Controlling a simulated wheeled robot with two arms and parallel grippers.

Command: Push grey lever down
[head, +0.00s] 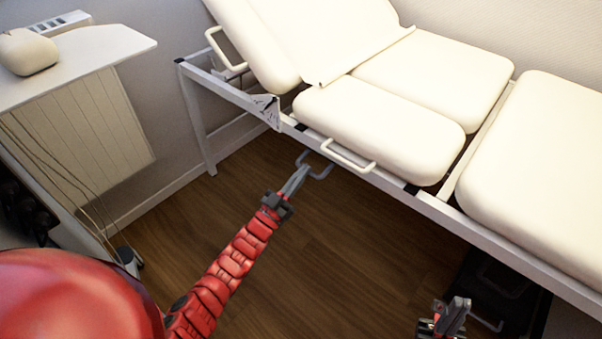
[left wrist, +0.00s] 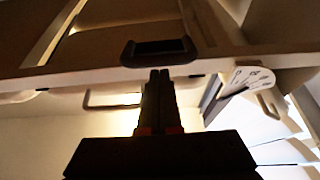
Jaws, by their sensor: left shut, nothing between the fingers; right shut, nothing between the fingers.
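The grey lever (head: 321,176) is a small U-shaped handle under the near side rail of the cream treatment bed. It also shows as a dark U-shaped bar in the left wrist view (left wrist: 129,53). My left gripper (head: 303,169) is shut and empty, with its fingertips at the lever and overlapping it in the head view. In the left wrist view the fingertips (left wrist: 160,73) are just below the lever's bar. I cannot tell whether they touch it. My right gripper (head: 457,312) is shut and empty at the lower right, away from the lever.
A white handle (head: 348,157) sits on the bed's side rail right beside the lever. The bed's cream cushions (head: 380,128) lie above. A white side table (head: 90,62) stands at the left. The wooden floor (head: 325,255) below is mostly clear. A dark object (head: 497,283) is under the bed.

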